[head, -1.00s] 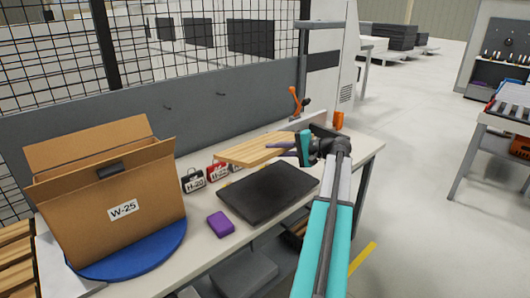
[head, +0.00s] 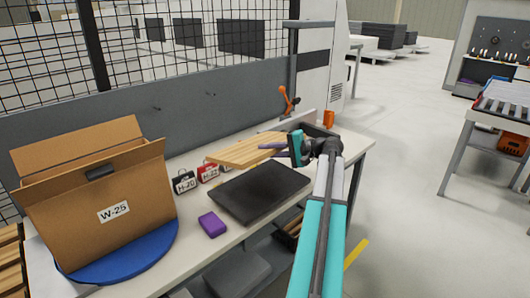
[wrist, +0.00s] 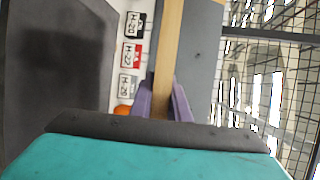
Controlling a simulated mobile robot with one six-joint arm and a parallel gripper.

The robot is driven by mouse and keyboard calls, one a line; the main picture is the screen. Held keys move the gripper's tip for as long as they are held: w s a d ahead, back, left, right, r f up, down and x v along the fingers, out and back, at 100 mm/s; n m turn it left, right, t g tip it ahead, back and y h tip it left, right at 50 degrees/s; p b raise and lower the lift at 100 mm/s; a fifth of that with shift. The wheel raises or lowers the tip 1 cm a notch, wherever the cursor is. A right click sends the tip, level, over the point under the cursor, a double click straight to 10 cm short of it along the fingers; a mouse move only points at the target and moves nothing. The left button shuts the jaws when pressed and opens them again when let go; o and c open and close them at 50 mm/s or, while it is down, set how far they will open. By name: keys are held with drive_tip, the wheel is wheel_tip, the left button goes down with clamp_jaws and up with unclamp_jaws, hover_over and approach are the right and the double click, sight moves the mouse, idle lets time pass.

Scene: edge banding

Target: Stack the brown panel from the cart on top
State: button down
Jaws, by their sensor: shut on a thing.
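A light-brown wood panel (head: 238,152) with a striped grain is held above the workbench (head: 190,248), over the back edge of a black panel. The black panel (head: 258,192) lies flat on the bench and also shows at the left of the wrist view (wrist: 55,80). My gripper (head: 273,151) has its purple fingers shut on the right end of the brown panel. In the wrist view, the brown panel (wrist: 168,50) is seen edge-on between the fingers (wrist: 162,100). I cannot tell the exact gap between the two panels.
A cardboard box (head: 100,195) labelled W-25 stands on a blue disc (head: 150,250) at the left. A purple block (head: 212,224) lies before the black panel. Labelled tags (head: 186,181) stand behind it. An orange clamp (head: 287,101) is at the back. Open floor lies right.

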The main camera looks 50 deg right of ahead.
drive_tip(key=shift+f+b, duration=3)
drive_tip(key=shift+f, duration=2.7)
drive_tip(key=c, duration=1.6)
unclamp_jaws()
drive_tip(key=shift+c, duration=0.2)
drive_tip(key=shift+f, duration=0.2)
drive_tip(key=p+v, duration=0.1)
drive_tip(key=v, duration=0.5)
drive_tip(key=shift+s+d+r, duration=0.1)
drive_tip(key=shift+s+r, duration=0.05)
drive_tip(key=shift+s, duration=0.35)
drive_tip(key=shift+s+d, duration=0.1)
